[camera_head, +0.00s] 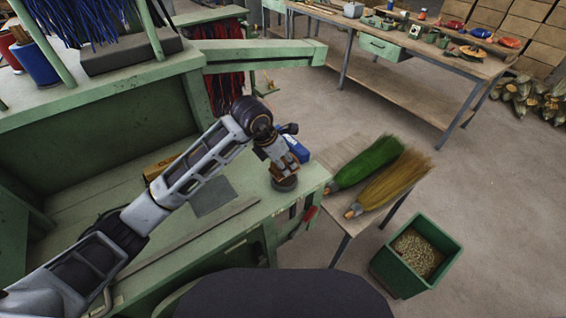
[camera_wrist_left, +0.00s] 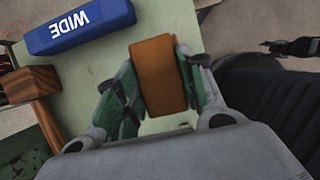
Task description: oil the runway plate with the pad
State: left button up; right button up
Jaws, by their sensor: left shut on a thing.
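My left gripper (camera_head: 283,172) is over the right end of the green bench, pointing down. In the left wrist view its green fingers (camera_wrist_left: 160,90) are shut on an orange-brown block, which looks like the pad (camera_wrist_left: 158,72). A flat grey plate (camera_head: 211,196), which looks like the runway plate, lies on the bench to the left of the gripper, partly behind my arm.
A blue block (camera_wrist_left: 78,24) marked WIDE is just beyond the gripper, and also shows in the head view (camera_head: 298,149). A side table holds a green broom head (camera_head: 365,162) and a tan one (camera_head: 392,184). A green bin (camera_head: 388,272) stands on the floor.

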pick_arm(q)
jog(key=shift+r+p, duration=0.7)
jog(key=shift+r, duration=0.85)
